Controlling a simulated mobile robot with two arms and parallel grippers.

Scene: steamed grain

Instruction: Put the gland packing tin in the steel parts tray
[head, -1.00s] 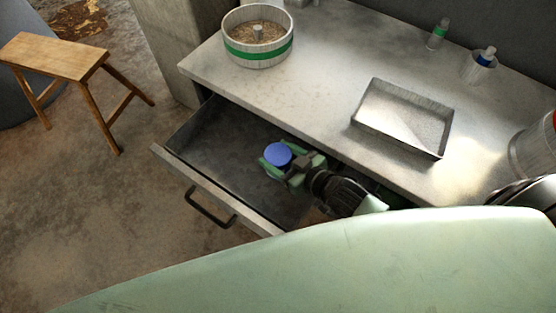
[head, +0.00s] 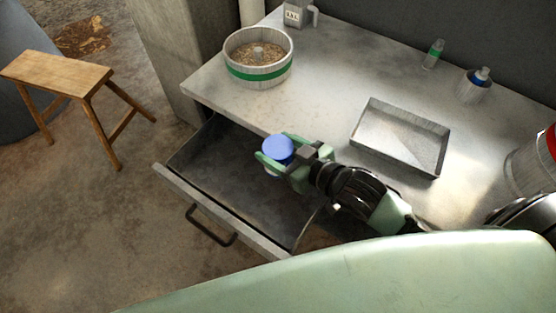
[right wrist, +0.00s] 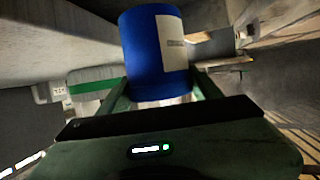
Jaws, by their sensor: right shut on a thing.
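The gland packing tin (head: 278,149) is a blue cylinder with a pale label, which shows in the right wrist view (right wrist: 155,50). My right gripper (head: 279,157) is shut on it, one finger on each side, and holds it over the open drawer (head: 212,168), near the counter's front edge. The tin looks upright. The steel parts tray (head: 372,152) is a shallow rectangular metal tray on the counter, to the right of the gripper. It looks empty. My left gripper is not in view.
The counter (head: 325,75) also holds a round tub with a green band (head: 258,70) at the left, a small green-labelled bottle (head: 433,54), a metal cup with a blue-banded bottle (head: 475,84) and a large can (head: 532,160). A wooden stool (head: 60,75) stands on the floor at left.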

